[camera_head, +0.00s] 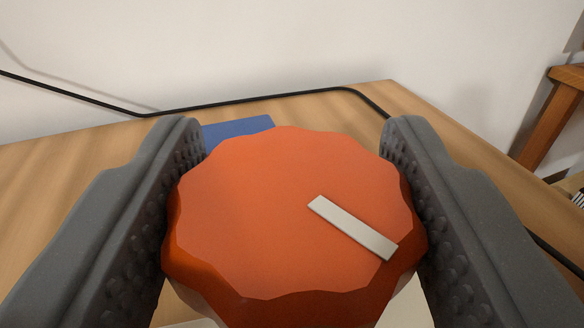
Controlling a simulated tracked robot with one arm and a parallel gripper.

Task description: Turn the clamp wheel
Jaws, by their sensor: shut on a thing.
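The clamp wheel (255,215) is a large orange knob with a scalloped rim, in the middle of the head camera view. A pale marker bar (352,228) on its face runs from near the middle down toward the lower right rim. My gripper (292,205) has its two grey, studded fingers on the left and right sides of the wheel, shut on its rim. What carries the wheel is mostly hidden beneath it; only pale bits show at the bottom of the view.
A wooden tabletop (60,190) lies under and behind the wheel. A blue flat object (238,130) lies behind it, partly hidden. A black cable (250,99) runs along the back by a white wall (250,45). Wooden furniture (556,110) stands at the right.

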